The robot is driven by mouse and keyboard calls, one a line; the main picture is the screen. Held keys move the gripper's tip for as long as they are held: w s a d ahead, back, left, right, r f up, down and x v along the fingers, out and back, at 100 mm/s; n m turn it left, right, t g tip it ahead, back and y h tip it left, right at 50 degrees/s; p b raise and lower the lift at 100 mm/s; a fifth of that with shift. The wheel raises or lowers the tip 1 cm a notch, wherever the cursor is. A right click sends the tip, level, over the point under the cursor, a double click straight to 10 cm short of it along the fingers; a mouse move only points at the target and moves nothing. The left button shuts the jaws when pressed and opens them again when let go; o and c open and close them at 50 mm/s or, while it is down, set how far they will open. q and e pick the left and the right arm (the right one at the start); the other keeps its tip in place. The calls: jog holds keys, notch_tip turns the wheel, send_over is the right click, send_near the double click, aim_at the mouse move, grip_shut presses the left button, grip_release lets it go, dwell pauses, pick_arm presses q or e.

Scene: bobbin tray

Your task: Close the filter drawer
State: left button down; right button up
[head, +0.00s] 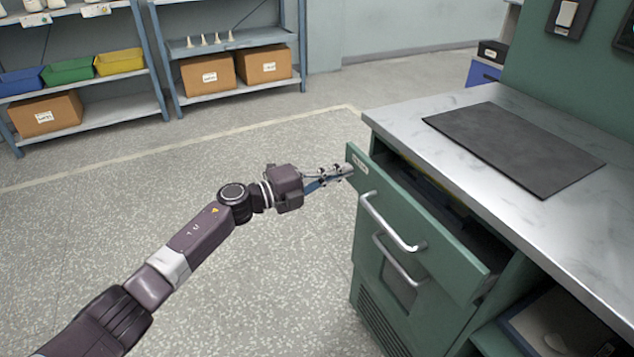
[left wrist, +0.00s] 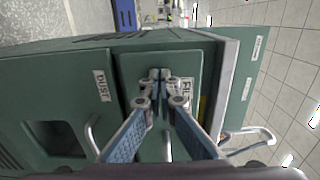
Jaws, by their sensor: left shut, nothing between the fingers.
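The filter drawer (head: 430,235) is the top drawer of the green cabinet. It stands partly open, with a dark gap between its front and the worktop. It has a curved metal handle (head: 390,225) and a small label at its far end. In the left wrist view the drawer front (left wrist: 190,62) shows part of a label reading "FIL". My left gripper (head: 345,171) is shut and empty at the far end of the front, beside the label. Its fingertips (left wrist: 160,76) are at the front's face; I cannot tell whether they touch. My right gripper is not in view.
A lower panel labelled "DUST" (left wrist: 62,85) has its own handle. The grey worktop (head: 590,225) overhangs, with a dark mat (head: 515,147) on it. An open shelf (head: 560,325) lies at the right. The floor (head: 270,250) left of the cabinet is clear. Shelving (head: 90,90) stands behind.

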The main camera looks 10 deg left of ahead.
aim_at(359, 166)
pick_arm(q)
jog(key=b+x, duration=0.1)
jog(key=x, duration=0.4)
jog(key=shift+f, duration=0.1)
jog(key=shift+w+d, duration=0.15)
jog(key=shift+r, duration=0.3)
